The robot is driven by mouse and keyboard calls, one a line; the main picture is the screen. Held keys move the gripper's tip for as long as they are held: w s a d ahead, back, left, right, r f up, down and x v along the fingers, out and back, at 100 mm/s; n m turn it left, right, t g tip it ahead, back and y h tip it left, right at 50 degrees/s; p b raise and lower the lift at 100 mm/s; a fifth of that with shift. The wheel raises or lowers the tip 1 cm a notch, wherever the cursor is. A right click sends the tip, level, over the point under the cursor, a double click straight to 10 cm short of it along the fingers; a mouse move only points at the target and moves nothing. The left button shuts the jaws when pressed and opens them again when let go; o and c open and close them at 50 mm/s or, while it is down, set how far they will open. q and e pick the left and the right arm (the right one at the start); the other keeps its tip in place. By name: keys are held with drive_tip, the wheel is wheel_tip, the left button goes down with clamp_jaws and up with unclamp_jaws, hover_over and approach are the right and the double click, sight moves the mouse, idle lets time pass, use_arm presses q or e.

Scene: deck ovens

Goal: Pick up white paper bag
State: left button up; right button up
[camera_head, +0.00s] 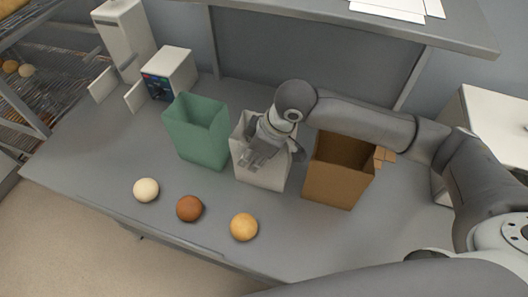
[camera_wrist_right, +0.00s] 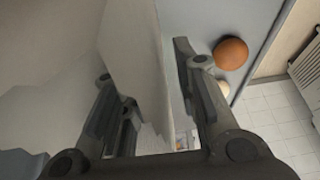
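The white paper bag (camera_head: 262,176) stands upright and open-topped on the grey table, between a green bag (camera_head: 198,135) and a brown bag (camera_head: 335,182). My right gripper (camera_head: 268,150) is at its top and hides part of its rim. In the right wrist view, a wall of the white bag (camera_wrist_right: 135,50) runs between the two fingers of the gripper (camera_wrist_right: 155,105). The fingers are apart, with a visible gap between the wall and the right-hand finger. My left gripper is not in view.
A pale bun (camera_head: 146,190), a dark brown bun (camera_head: 189,208) and a golden bun (camera_head: 244,226) lie along the table's front. A white device (camera_head: 170,73) stands at the back left. A shelf (camera_head: 330,22) overhangs the back. The left front of the table (camera_head: 95,160) is clear.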

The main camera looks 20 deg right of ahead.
clamp_jaws()
idle(0.4)
